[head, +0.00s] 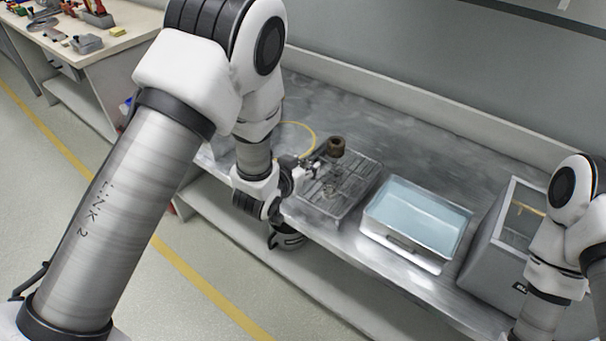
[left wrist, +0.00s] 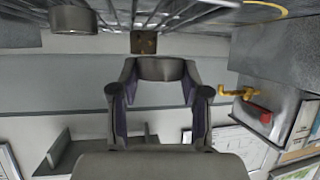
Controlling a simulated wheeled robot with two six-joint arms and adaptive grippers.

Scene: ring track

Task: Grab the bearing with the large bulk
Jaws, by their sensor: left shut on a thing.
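A dark brown, ring-like bearing (head: 336,146) is at the tips of my left gripper (head: 314,163), over the back edge of a grey metal rack (head: 355,198). In the left wrist view, my left gripper (left wrist: 160,88) is shut on this bearing (left wrist: 161,69), whose rounded side spans the gap between the two fingers. My right arm is at the right edge of the head view; its gripper is out of frame.
A white tray with a pale blue inside (head: 421,217) stands right of the rack. A grey bin (head: 486,258) is further right. A small brown block (left wrist: 143,42) and a grey cylinder (left wrist: 73,19) show in the wrist view. A yellow curve marks the metal table's left part.

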